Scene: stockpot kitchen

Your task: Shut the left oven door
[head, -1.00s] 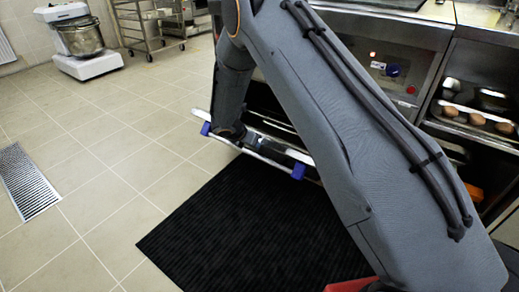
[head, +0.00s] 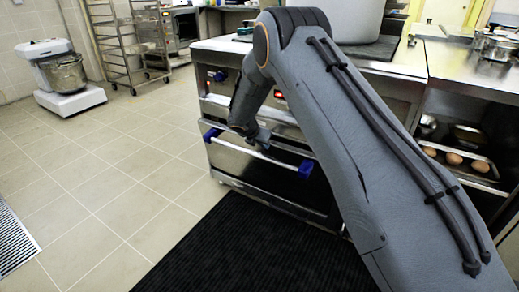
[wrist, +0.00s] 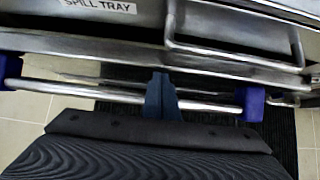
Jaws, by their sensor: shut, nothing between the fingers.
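The left oven door (head: 255,172) is a steel panel with a dark window, low on the front of the steel range. It stands close to upright; I cannot tell whether it sits flush. Its handle bar has blue end brackets (head: 306,170) and runs across the wrist view (wrist: 75,91). My gripper (head: 256,138) is shut and empty at the middle of the bar. In the wrist view its dark blue fingertips (wrist: 161,84) overlap the bar; contact is unclear. My arm hides part of the range front.
A drawer labelled spill tray (wrist: 100,10) is above the door. A black mat (head: 250,250) lies before the range, with open tiled floor (head: 110,180) to the left. A mixer (head: 58,75) and rack (head: 130,45) stand behind.

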